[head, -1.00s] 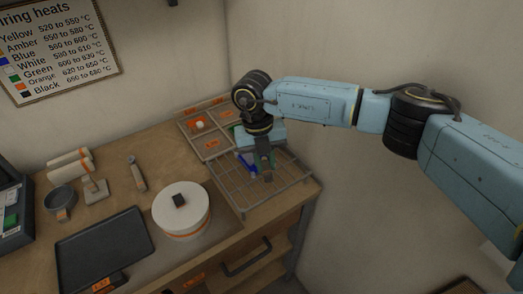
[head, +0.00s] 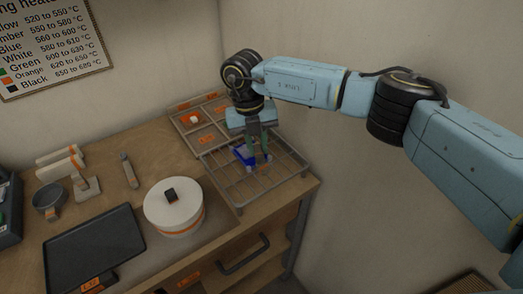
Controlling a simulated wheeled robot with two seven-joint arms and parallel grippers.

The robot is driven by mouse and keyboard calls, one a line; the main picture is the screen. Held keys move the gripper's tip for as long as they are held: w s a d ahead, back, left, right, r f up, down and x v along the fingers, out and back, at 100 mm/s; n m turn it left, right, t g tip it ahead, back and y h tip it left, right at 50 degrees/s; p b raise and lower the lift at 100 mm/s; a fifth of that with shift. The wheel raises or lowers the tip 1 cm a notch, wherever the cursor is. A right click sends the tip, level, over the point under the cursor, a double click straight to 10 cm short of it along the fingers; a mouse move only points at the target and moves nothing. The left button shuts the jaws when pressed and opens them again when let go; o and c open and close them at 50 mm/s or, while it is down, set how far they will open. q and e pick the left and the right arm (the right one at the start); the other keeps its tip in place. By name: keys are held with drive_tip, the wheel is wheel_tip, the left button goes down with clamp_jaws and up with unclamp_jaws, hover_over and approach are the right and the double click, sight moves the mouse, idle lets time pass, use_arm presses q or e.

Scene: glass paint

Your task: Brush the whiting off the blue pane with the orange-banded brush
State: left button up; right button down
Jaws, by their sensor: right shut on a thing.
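The blue pane (head: 242,154) lies flat on the wire rack (head: 292,174) at the table's right end, partly covered by my gripper. My right gripper (head: 257,151) points down just over it and is shut on a slim thing. I take this to be the orange-banded brush, but its band is hidden between the fingers. I cannot tell whether its tip touches the pane. Whiting on the pane is too small to make out. My left gripper is not in view.
A sectioned tray (head: 188,128) sits behind the rack. A round white pot (head: 173,206) with a dark knob stands left of the rack, and a black tray (head: 95,246) lies further left. A grey-handled tool (head: 129,171) and a small cup (head: 48,199) are beyond.

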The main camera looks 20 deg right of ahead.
sight(263, 154)
drive_tip(key=shift+w+a+f+b, duration=0.25)
drive_tip(key=shift+w+a+b, duration=0.3)
drive_tip(key=shift+w+b, duration=0.1)
drive_tip(key=shift+w+a+r+b, duration=0.15)
drive_tip(key=shift+w+a+b, duration=0.2)
drive_tip(key=shift+b, duration=0.05)
drive_tip(key=shift+s+d+r+p, duration=0.15)
drive_tip(key=shift+s+d+p, duration=0.15)
drive_tip(key=shift+p, duration=0.25)
drive_tip(key=shift+s+d+p, duration=0.25)
drive_tip(key=shift+s+p, duration=0.4)
drive_tip(key=shift+p, duration=0.05)
drive_tip(key=shift+s+d+p, duration=0.2)
drive_tip(key=shift+s+p, duration=0.15)
drive_tip(key=shift+s, duration=0.15)
drive_tip(key=shift+s+d+p, duration=0.15)
drive_tip(key=shift+s+p, duration=0.35)
drive_tip(key=shift+s, duration=0.05)
drive_tip(key=shift+s+d+p, duration=0.15)
drive_tip(key=shift+s+p, duration=0.35)
drive_tip(key=shift+s+f+p, duration=0.2)
drive_tip(key=shift+s+p, duration=0.1)
drive_tip(key=shift+s, duration=0.2)
drive_tip(key=shift+r, duration=0.1)
